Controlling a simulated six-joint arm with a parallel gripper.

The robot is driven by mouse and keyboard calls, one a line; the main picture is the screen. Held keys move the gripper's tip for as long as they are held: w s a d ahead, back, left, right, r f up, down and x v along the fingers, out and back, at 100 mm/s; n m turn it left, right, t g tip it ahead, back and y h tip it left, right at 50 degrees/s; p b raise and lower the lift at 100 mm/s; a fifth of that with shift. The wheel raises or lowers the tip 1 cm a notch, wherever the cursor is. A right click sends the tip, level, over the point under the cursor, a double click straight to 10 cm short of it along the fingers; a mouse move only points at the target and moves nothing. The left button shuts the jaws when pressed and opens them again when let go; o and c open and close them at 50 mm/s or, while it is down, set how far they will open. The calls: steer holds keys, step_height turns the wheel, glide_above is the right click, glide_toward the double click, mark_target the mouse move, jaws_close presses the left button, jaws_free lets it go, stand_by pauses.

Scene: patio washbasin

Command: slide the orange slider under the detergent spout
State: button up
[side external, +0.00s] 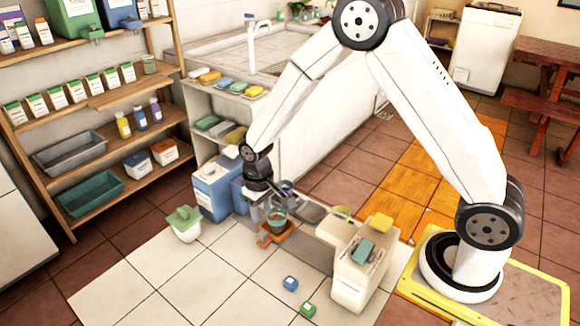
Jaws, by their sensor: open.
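The orange slider (266,241) sits low on the work strip in front of the washbasin, at picture centre. A small teal cup (277,220) appears to stand on it. My gripper (284,194) is open, just above and behind the cup. I cannot tell whether it touches the cup or slider. A blue box-like container (210,193), possibly the detergent dispenser, stands left of my gripper. I cannot make out the detergent spout; my wrist covers part of that area.
A cream box (352,282) with a teal sponge on top stands at right. A blue cube (290,283) and a green cube (308,309) lie on the front tiles. The front left tiles are clear.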

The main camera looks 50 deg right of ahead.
mark_target(263, 233)
steer(key=shift+o, duration=1.2)
steer(key=n, duration=1.3)
steer(key=shift+n, duration=0.3)
steer(key=n, duration=0.4)
steer(key=shift+f, duration=0.15)
steer(key=shift+f, duration=3.8)
